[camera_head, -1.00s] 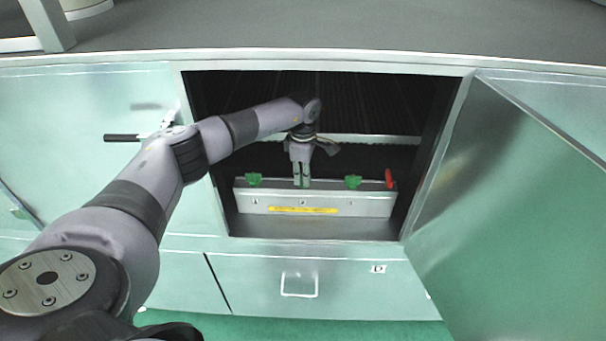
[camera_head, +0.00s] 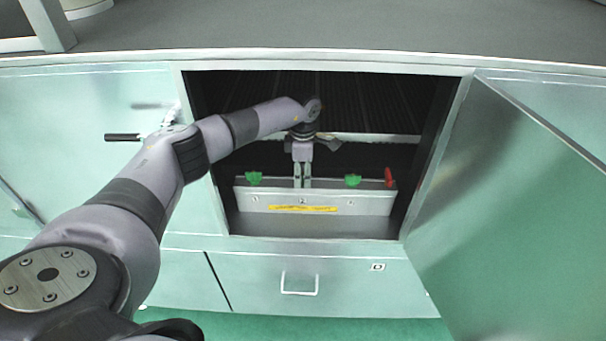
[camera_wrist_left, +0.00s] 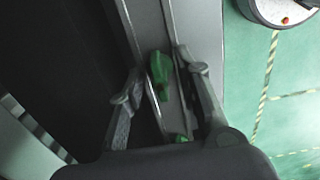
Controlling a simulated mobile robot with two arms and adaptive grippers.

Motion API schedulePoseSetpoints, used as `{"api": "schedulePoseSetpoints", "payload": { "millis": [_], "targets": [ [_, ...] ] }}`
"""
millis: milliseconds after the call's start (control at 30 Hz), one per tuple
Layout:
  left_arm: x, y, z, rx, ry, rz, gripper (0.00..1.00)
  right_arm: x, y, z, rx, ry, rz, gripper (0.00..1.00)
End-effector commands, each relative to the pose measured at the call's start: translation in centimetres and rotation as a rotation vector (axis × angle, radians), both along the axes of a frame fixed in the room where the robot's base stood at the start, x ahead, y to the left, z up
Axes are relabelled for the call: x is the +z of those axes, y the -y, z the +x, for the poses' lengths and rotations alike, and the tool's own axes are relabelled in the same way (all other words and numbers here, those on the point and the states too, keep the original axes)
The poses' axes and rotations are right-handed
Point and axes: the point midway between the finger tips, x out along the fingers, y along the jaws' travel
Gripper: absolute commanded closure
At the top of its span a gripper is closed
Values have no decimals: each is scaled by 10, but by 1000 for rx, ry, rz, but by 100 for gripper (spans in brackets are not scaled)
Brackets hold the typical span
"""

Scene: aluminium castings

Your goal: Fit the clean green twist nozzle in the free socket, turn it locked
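A grey metal block (camera_head: 365,205) with sockets along its top stands inside the open cabinet. Green nozzles sit on it at the left (camera_head: 254,178) and right (camera_head: 353,181). My left gripper (camera_head: 302,184) points down at the middle position between them. In the left wrist view a green nozzle (camera_wrist_left: 159,74) stands between the fingertips of the left gripper (camera_wrist_left: 161,62). The fingers are apart, with narrow gaps to the nozzle. Whether it is locked cannot be told. Another bit of green (camera_wrist_left: 181,138) shows lower down. My right gripper is not in view.
A red part (camera_head: 389,177) stands at the block's right end, and a yellow strip (camera_head: 303,209) is on its front. The cabinet door (camera_head: 520,190) hangs open at the right. The cabinet's side walls and top edge frame my arm.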

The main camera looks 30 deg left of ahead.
Motion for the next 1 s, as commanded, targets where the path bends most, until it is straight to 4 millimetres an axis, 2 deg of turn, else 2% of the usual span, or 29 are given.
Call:
{"api": "schedulePoseSetpoints", "payload": {
  "millis": [267, 700, 1000],
  "targets": [
    [3, 0, 0, 0, 1, 0, 69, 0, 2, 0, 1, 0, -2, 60],
    [67, -1, 1, 0, 2, 0, 69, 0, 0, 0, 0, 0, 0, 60],
    [75, 0, 0, 0, -1, -1, 69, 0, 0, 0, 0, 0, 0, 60]
  ]
}}
